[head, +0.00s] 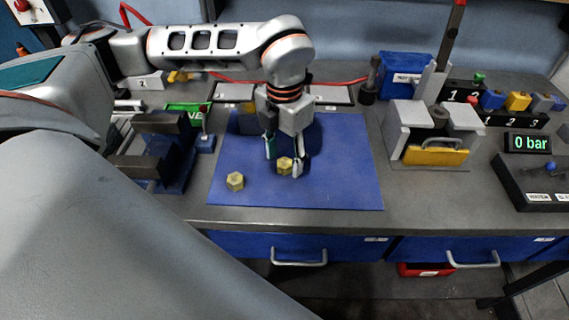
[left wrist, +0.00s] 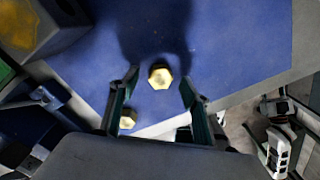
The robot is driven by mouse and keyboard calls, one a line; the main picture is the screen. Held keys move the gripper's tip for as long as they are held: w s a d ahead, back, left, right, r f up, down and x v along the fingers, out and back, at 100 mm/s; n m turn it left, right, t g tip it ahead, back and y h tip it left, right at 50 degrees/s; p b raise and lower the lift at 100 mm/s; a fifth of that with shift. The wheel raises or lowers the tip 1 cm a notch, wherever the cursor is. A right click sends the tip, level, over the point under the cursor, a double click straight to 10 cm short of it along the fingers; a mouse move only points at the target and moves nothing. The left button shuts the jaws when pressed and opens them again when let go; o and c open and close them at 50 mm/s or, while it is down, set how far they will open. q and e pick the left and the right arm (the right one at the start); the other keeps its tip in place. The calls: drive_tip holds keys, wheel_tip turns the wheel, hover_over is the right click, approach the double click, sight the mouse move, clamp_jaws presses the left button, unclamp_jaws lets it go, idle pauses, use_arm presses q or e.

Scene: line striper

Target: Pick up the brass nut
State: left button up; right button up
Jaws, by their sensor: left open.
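One brass nut (head: 285,164), a hexagonal yellow piece, lies on the blue mat (head: 340,185). My left gripper (head: 284,157) is open above it and points down, with a finger to either side of the nut. In the left wrist view the same nut (left wrist: 160,76) shows between the open fingertips; I cannot tell whether they touch it. A second brass nut (head: 235,181) lies to the left, nearer the mat's front edge. It also shows in the left wrist view (left wrist: 128,119), beside a finger. My right gripper cannot be made out.
A dark vise-like block (head: 160,150) stands left of the mat. A grey fixture (head: 407,135) with a yellow handled block (head: 435,156) stands to the right. A 0 bar display (head: 530,142) is at the far right. The mat's right part is clear.

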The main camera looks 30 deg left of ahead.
use_arm(q)
drive_tip(key=shift+f, duration=0.55)
drive_tip(key=c, duration=1.3)
drive_tip(key=shift+r, duration=0.2)
